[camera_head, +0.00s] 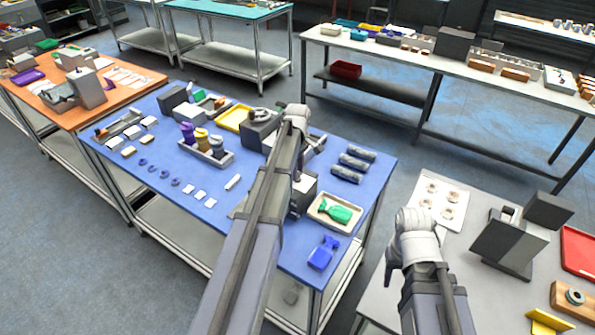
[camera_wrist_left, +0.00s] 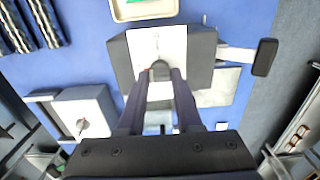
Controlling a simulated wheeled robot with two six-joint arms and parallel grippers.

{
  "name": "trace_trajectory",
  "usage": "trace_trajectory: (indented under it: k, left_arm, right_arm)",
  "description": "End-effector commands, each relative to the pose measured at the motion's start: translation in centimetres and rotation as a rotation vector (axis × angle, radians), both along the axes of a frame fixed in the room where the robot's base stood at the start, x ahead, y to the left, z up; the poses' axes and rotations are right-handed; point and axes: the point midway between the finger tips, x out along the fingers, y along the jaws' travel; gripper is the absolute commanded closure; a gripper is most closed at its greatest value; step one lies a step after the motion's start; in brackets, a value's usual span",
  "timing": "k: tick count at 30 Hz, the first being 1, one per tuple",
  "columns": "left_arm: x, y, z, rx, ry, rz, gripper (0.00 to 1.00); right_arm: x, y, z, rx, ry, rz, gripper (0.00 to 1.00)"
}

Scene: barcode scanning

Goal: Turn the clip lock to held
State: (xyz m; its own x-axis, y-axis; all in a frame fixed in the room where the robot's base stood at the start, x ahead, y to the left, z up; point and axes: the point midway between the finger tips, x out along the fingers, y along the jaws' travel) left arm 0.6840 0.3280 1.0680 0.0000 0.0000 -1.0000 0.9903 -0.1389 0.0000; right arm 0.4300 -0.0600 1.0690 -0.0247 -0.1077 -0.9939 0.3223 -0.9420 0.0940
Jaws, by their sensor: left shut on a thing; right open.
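A block with a pale top and dark sides (camera_wrist_left: 172,42) fills the upper middle of the left wrist view. In the head view this block (camera_head: 303,188) stands on the blue table, partly behind my left arm. My left gripper (camera_wrist_left: 161,74) reaches over its pale top and is shut on a small dark knob-like part (camera_wrist_left: 160,65), which I take to be the clip lock. The fingers hide most of it, so its setting cannot be read. My left gripper (camera_head: 297,168) points down in the head view. My right gripper (camera_head: 418,228) hangs apart over the grey table, open, fingers mostly hidden.
Beside the block are a tray with a green item (camera_head: 336,213), a blue item (camera_head: 323,252) and several dark cylinders (camera_head: 353,165). A second pale block (camera_wrist_left: 85,118) with a red mark stands nearby. A dark-ended arm (camera_wrist_left: 264,57) sticks out beside the first block.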

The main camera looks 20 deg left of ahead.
Motion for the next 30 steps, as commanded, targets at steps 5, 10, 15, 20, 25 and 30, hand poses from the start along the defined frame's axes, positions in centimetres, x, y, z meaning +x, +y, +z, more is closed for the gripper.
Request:
trace_trajectory:
  k: [5,10,15,20,25,30]
  left_arm:
    - [-0.01,-0.01,0.0,0.0,0.0,-0.02,1.0]
    - [-0.01,-0.01,0.0,0.0,0.0,-0.096,1.0]
    - [-0.01,-0.01,0.0,0.0,0.0,-0.229,1.0]
    - [-0.01,-0.01,0.0,0.0,0.0,-0.381,1.0]
    - [-0.01,-0.01,0.0,0.0,0.0,-0.543,1.0]
    - [-0.01,-0.01,0.0,0.0,0.0,-0.705,1.0]
  right_arm:
    - [0.0,0.0,0.0,0.0,0.0,0.0,0.5]
    - [0.0,0.0,0.0,0.0,0.0,0.0,0.5]
    - [0.0,0.0,0.0,0.0,0.0,0.0,0.5]
    - [0.0,0.0,0.0,0.0,0.0,0.0,0.5]
    - [0.0,0.0,0.0,0.0,0.0,0.0,0.5]
    - [0.0,0.0,0.0,0.0,0.0,0.0,0.5]
